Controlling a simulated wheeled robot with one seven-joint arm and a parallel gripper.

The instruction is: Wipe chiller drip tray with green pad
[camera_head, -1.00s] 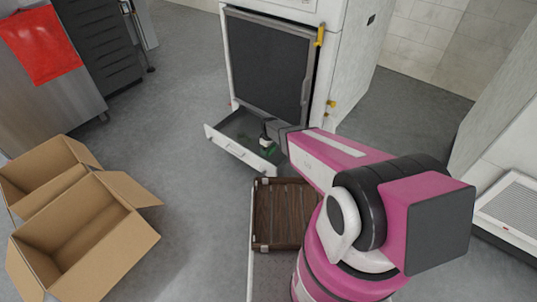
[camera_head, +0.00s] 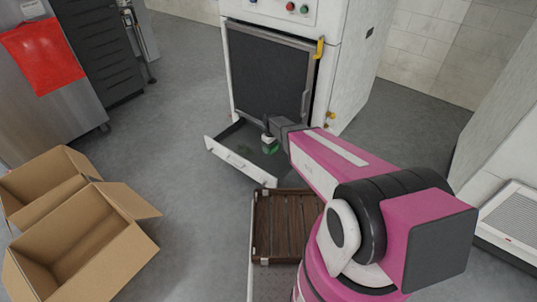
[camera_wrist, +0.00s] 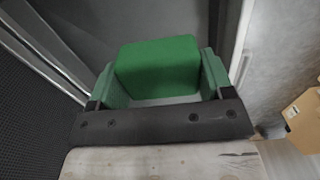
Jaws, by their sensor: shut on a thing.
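The green pad (camera_wrist: 158,68) is a block held between the two fingers of my gripper (camera_wrist: 160,88) in the wrist view. In the head view my gripper (camera_head: 269,143) is over the pulled-out drip tray, with the green pad (camera_head: 270,150) at its tip. The drip tray (camera_head: 238,161) is a shallow grey drawer with a white front, extending from the bottom of the white chiller (camera_head: 345,85). Small greenish marks show on the tray floor near the pad. Whether the pad touches the tray floor I cannot tell.
A brown slatted crate (camera_head: 284,225) stands in front of the tray. Open cardboard boxes (camera_head: 85,240) are at the lower left. A steel cabinet with a red cloth (camera_head: 43,55) is at the upper left. Grey floor is clear between them.

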